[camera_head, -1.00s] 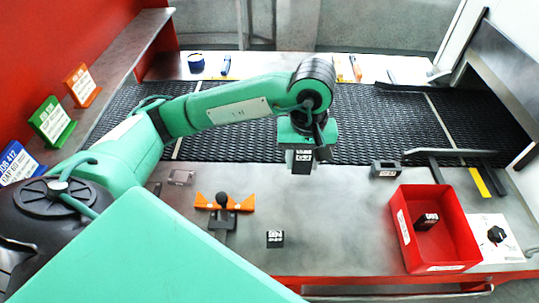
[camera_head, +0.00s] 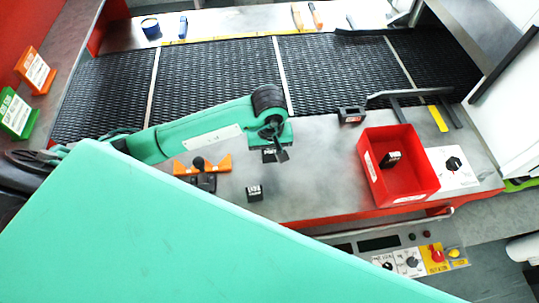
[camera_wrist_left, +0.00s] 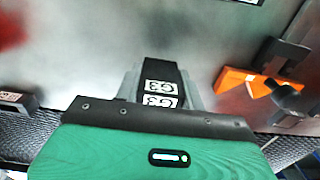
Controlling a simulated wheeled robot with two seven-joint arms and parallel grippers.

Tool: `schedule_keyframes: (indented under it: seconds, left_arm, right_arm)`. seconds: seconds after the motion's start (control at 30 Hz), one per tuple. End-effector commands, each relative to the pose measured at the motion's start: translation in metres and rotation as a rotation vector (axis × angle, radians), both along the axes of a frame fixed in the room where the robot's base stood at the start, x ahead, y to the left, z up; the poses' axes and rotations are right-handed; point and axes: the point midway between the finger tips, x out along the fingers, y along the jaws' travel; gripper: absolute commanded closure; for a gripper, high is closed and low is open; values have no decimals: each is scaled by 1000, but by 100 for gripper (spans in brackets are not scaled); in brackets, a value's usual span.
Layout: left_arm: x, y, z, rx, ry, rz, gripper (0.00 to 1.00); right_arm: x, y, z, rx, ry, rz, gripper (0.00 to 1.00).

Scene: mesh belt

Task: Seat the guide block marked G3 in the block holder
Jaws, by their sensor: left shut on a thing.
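My left gripper (camera_head: 271,151) is shut on a black block (camera_wrist_left: 160,86) with white G3 labels, seen between the fingers in the left wrist view. In the head view the gripper is over the grey bench, right of the orange fixture; the wrist hides most of the block (camera_head: 269,155). A small dark open-topped piece with a white label (camera_head: 351,116) stands by the belt to the right, perhaps the block holder; it seems to show at the left edge of the wrist view (camera_wrist_left: 15,101). My right gripper is not in view.
An orange fixture with a black knob (camera_head: 203,166) sits left of the gripper. Another black block (camera_head: 254,193) stands in front. A red bin (camera_head: 430,183) holds a dark block (camera_head: 391,160). The mesh belt (camera_head: 215,72) runs behind. My green body part covers the foreground.

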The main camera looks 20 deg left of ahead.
Motion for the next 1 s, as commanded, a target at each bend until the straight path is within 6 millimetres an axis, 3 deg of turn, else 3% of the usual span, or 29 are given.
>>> schedule_keyframes:
  seconds: [0.33,0.7,0.73,0.83,1.0]
  left_arm:
    - [0,0,-37,0,1,1,84]
    - [0,0,-43,1,-2,-1,84]
    - [0,0,-43,1,-1,-1,58]
    - [0,0,-42,1,-1,-1,39]
    - [0,0,-42,1,-1,0,38]
  right_arm:
    - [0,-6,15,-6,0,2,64]
    - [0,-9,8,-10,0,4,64]
    - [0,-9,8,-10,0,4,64]
    - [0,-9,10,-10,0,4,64]
    - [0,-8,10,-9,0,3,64]
